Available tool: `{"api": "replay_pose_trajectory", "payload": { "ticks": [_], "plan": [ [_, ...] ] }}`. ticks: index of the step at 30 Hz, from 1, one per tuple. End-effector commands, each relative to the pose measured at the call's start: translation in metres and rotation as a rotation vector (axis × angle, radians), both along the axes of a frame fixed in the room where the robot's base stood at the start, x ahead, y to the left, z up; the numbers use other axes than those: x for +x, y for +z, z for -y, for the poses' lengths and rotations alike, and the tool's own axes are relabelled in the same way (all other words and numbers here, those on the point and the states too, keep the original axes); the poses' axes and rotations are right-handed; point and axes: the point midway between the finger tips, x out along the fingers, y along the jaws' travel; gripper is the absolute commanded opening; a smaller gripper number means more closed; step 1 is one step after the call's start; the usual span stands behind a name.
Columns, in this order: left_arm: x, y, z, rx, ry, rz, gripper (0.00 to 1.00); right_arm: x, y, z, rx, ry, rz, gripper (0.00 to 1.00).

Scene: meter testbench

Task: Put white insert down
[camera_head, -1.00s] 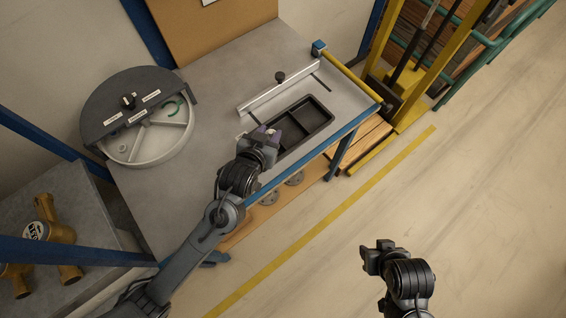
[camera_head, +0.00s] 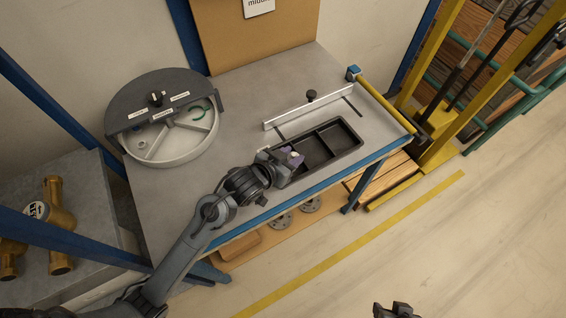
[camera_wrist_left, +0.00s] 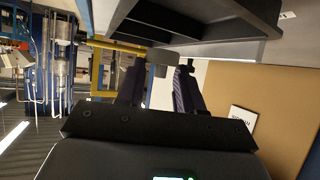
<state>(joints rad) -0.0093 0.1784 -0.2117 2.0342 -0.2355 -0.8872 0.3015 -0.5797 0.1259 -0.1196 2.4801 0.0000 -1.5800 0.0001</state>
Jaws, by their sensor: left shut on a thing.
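My left gripper (camera_head: 292,158) is at the near left part of the black tray (camera_head: 341,152) on the bench. It is shut on the small white insert (camera_head: 295,154), which shows as a pale spot between the purple fingertips. In the left wrist view the two purple fingers of the gripper (camera_wrist_left: 160,68) stand apart around a dull grey piece, with the dark underside or wall of the tray (camera_wrist_left: 200,25) close by. Whether the insert touches the tray floor I cannot tell. My right gripper (camera_head: 396,311) is only partly in view at the bottom edge, and its jaws cannot be read.
A round grey container with a dark half lid (camera_head: 160,115) stands left on the bench. A metal rail (camera_head: 310,106) with a black knob lies behind the tray. Brass meters (camera_head: 58,225) stand on the lower left shelf. The bench surface between container and rail is clear.

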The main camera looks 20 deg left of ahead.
Motion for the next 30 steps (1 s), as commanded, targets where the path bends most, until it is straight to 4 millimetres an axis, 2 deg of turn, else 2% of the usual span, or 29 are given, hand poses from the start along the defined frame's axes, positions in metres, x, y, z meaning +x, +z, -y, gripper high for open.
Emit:
{"api": "replay_pose_trajectory", "payload": {
  "ticks": [3, 7, 11, 21, 30],
  "plan": [
    [0.001, -0.010, -0.015, 0.003, 0.000, -0.001, 0.07, 0.000, 0.000, -0.001, 0.003, -0.002, 0.000, 0.43],
    [0.001, -0.014, -0.022, 0.001, 0.000, 0.000, 0.07, 0.000, -0.001, -0.002, 0.007, -0.004, -0.001, 0.43],
    [0.001, -0.018, -0.023, 0.000, -0.001, -0.001, 0.07, 0.000, -0.002, -0.002, 0.009, -0.005, 0.000, 0.43],
    [0.001, -0.055, -0.023, -0.001, 0.000, -0.001, 0.07, 0.000, -0.014, -0.002, 0.010, -0.006, -0.002, 0.43],
    [0.001, -0.055, -0.023, 0.000, 0.000, 0.000, 0.07, 0.000, -0.013, -0.001, 0.003, -0.001, -0.002, 0.43]
  ]
}}
